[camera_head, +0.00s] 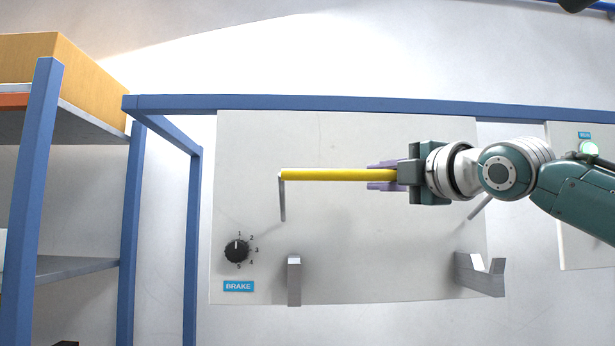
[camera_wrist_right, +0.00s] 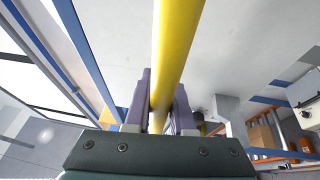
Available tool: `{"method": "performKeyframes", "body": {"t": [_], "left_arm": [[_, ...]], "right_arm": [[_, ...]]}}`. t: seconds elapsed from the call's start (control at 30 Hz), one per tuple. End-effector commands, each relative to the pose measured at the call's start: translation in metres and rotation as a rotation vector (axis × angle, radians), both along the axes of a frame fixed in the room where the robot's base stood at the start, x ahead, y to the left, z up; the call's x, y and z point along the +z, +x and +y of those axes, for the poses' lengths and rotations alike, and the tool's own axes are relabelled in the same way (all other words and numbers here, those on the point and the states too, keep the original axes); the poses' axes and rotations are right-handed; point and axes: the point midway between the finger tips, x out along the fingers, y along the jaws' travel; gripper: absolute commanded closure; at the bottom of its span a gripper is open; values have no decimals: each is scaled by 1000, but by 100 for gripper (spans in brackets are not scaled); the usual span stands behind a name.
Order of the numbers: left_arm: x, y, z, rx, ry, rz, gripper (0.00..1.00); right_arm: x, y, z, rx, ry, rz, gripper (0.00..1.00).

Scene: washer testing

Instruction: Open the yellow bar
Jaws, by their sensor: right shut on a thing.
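The yellow bar (camera_head: 335,174) runs level across the upper part of a grey-white panel (camera_head: 345,225) in the head view. A thin grey arm (camera_head: 282,198) joins its left end to the panel. My right gripper (camera_head: 376,174) comes in from the right and is shut on the bar, with its purple fingers above and below it. The bar's right end is hidden behind the gripper. In the right wrist view the yellow bar (camera_wrist_right: 174,55) passes between the purple fingers (camera_wrist_right: 161,108). My left gripper is not in view.
A black knob (camera_head: 237,251) with numbers and a blue BRAKE label (camera_head: 238,286) sit at the panel's lower left. Two metal brackets, left (camera_head: 294,280) and right (camera_head: 480,274), stick out below the bar. A blue-framed shelf (camera_head: 130,220) stands at the left.

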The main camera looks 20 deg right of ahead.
Motion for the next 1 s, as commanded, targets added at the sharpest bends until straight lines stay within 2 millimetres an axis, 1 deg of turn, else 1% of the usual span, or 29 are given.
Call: {"method": "performKeyframes", "body": {"t": [0.03, 0.77, 0.8, 1.0], "left_arm": [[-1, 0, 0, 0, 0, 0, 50], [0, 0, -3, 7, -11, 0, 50], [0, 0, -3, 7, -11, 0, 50], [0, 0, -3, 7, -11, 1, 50]], "right_arm": [[-11, 2, -1, -5, -2, 26, 100], [-11, 2, 0, -3, -2, 27, 100], [-11, 2, 0, -3, -2, 27, 77], [-7, 1, 0, -3, -2, 18, 54]]}}
